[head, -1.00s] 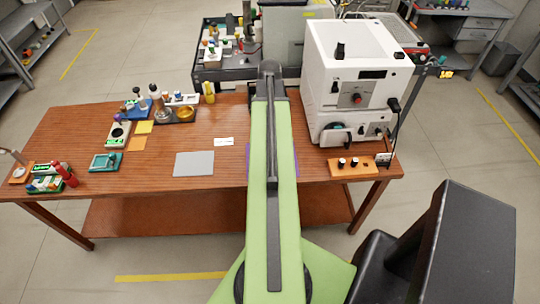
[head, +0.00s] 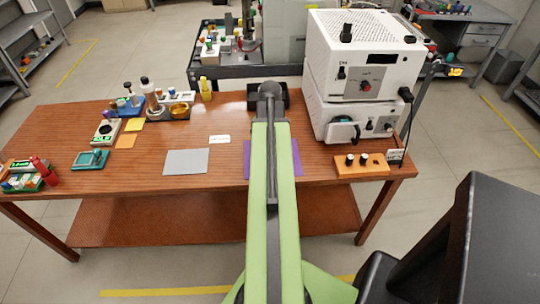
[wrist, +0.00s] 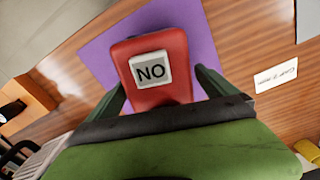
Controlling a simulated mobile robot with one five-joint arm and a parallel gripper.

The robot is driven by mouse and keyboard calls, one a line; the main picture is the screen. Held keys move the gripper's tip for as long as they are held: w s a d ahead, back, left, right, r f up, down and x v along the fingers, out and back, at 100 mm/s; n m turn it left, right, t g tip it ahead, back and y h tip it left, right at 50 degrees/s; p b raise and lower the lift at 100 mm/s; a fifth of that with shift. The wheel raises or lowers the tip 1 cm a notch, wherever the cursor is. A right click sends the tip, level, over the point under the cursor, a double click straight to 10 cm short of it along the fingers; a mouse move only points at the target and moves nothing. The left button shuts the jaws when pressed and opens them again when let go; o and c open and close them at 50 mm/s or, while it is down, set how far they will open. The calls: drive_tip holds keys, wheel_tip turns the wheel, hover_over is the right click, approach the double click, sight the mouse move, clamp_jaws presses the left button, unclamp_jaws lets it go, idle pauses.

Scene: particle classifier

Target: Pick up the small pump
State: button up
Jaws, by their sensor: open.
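In the wrist view, a red device (wrist: 173,88) with a white square face reading "NO" lies over the purple mat (wrist: 95,45). It may be the small pump, but its full shape does not show. My gripper (wrist: 158,74) is open, with one dark finger on each side of the red device. Whether the fingers touch it is unclear. In the head view, my green arm hides the red device and my gripper, and only the mat's edges (head: 289,158) show beside the arm.
Stacked white machines (head: 362,65) and an orange knob block (head: 361,165) stand on the wooden table's right side. A grey mat (head: 186,161) and a small white label (head: 219,139) lie left of my arm. Several small devices crowd the table's left part.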

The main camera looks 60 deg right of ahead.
drive_tip(key=shift+f, duration=0.4)
clamp_jaws()
idle(0.4)
